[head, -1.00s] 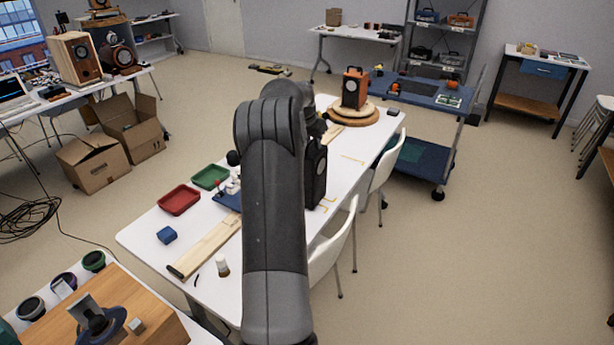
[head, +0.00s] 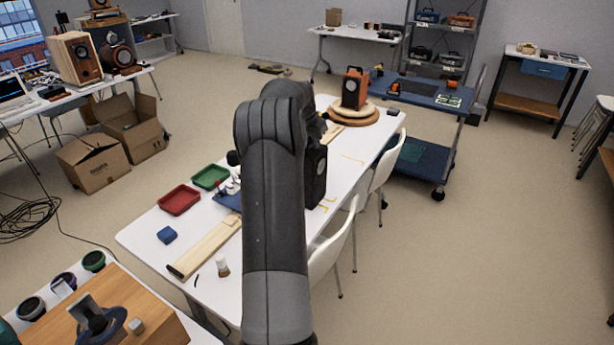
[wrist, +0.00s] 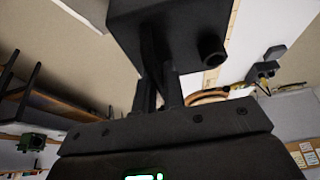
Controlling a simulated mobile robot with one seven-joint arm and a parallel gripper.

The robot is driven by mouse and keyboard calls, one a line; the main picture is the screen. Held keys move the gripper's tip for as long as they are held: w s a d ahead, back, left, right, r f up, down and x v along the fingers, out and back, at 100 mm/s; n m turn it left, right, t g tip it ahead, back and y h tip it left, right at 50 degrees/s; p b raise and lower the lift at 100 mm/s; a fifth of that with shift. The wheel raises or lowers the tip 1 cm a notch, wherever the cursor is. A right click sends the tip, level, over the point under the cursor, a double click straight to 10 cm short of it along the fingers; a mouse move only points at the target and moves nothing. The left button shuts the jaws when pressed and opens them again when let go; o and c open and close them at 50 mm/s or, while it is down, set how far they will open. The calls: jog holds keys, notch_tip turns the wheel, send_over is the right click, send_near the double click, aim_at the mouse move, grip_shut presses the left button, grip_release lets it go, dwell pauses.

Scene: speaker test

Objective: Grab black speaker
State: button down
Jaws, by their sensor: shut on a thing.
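The black speaker (head: 316,178) stands upright on the white table, just right of my arm, which hides part of it. In the wrist view it is the large dark box (wrist: 190,22) at the top, with a round dark knob-like part on it. My gripper (wrist: 159,85) is shut on the speaker, its two dark fingers reaching to the box's dark underside in that picture. The exact contact is hard to make out in the dark. In the head view the gripper is mostly hidden behind my arm.
An orange speaker (head: 354,88) stands on a round wooden base behind. White chairs (head: 332,255) line the right side.

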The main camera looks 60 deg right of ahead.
dwell(0.4)
jog(key=shift+r, duration=0.2)
